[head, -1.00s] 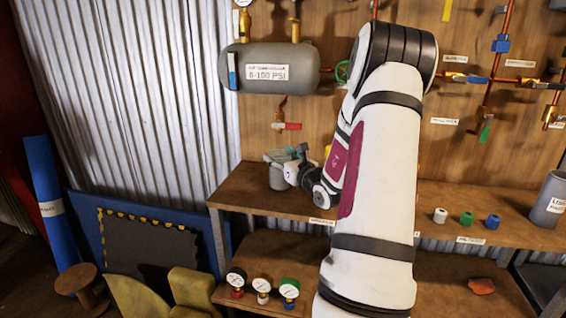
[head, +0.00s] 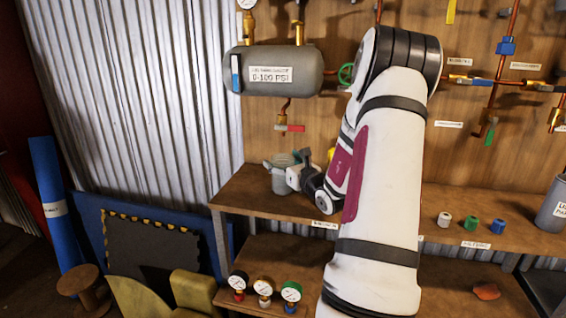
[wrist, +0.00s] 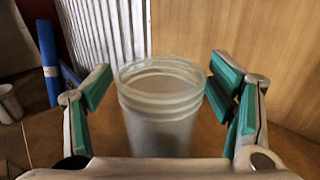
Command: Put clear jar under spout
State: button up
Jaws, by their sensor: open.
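The clear jar (head: 283,183) stands upright on the left part of the upper wooden shelf. It looks frosted, with a ringed open mouth, and shows large in the wrist view (wrist: 160,125). My gripper (wrist: 160,75) is open, with its teal-padded fingers either side of the jar and visible gaps to it. In the head view the gripper (head: 290,160) is partly hidden by my arm. The spout, a short copper pipe with a red-handled valve (head: 290,128), hangs below the grey tank (head: 275,90). The jar is below the spout; exact alignment in depth is unclear.
The upper shelf (head: 240,198) has grey, green and blue fittings (head: 470,225) and a grey container (head: 553,205) at right. Several gauges (head: 264,288) stand on the lower shelf. A wooden wall is behind the jar; corrugated metal is at left.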

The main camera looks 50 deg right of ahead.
jog(key=v, duration=0.7)
jog(key=shift+s+a, duration=0.1)
jog(key=shift+s, duration=0.05)
dwell(0.3)
